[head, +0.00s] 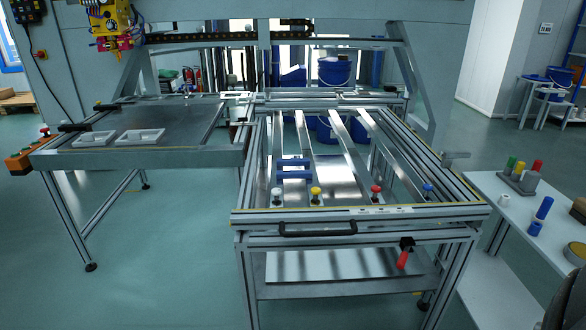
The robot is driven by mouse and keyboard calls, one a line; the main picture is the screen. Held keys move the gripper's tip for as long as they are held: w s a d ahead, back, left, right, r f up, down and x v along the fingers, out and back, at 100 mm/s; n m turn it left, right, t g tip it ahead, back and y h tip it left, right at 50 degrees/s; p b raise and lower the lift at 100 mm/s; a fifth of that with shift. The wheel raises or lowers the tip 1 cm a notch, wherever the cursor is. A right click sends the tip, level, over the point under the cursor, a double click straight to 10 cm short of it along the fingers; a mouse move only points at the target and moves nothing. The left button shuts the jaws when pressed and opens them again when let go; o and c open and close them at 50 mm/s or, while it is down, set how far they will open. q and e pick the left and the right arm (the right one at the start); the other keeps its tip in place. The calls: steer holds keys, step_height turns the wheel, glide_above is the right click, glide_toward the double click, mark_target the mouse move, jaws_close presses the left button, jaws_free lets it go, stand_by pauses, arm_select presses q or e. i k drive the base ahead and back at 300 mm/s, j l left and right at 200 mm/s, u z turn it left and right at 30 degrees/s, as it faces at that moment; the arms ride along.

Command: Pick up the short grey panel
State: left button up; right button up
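No gripper of mine shows in the head view. I cannot tell for sure which piece is the short grey panel. Several narrow grey metal strips (342,135) run front to back inside the aluminium frame fixture (350,215) at the centre. Shiny sheet surface shows between and below them.
White, yellow, red and blue knobs (315,193) line the fixture's front, above a black handle (317,230). A side table (180,157) with two white trays (140,136) adjoins at left. A white table (490,184) with coloured cylinders stands right. Floor at front left is clear.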

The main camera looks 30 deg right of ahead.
mark_target(94, 138)
steer(key=u, duration=0.45)
steer(key=i+j+u, duration=0.15)
steer(key=i+u, duration=0.55)
steer(key=i, duration=0.9)
steer(key=i+z, duration=0.1)
steer(key=i, duration=0.75)
steer(key=i+j, duration=0.15)
steer(key=i, duration=0.75)
steer(key=i+j+z, duration=0.1)
steer(key=i, duration=0.8)
steer(key=i+z, duration=0.15)
steer(key=z, duration=1.55)
